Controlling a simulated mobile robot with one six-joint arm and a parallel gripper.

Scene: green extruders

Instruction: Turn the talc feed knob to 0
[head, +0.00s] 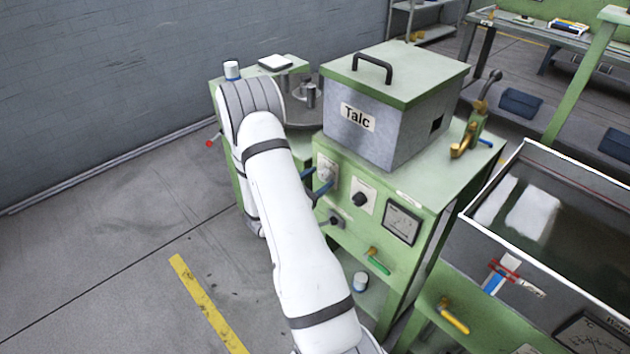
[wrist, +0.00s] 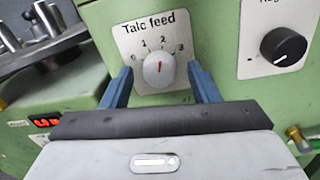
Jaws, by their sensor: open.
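The talc feed knob (wrist: 158,69) is a pale round knob with a red pointer line, on a white plate (wrist: 127,36) labelled "Talc feed" with marks 0 to 3. Its pointer stands nearly upright, close to the 2 mark. My gripper (wrist: 160,70) is open, with one blue finger on the left of the knob and one on the right. Gaps show between the fingers and the knob. In the head view the white knob plate (head: 328,166) is on the green machine's front, with my gripper (head: 316,181) in front of it.
A black knob (wrist: 284,46) is on a separate plate to the right. The grey box marked Talc (head: 395,120) stands on top of the machine. A dial gauge (head: 403,222) and a green-handled valve (head: 378,262) are on the front. Open floor lies to the left.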

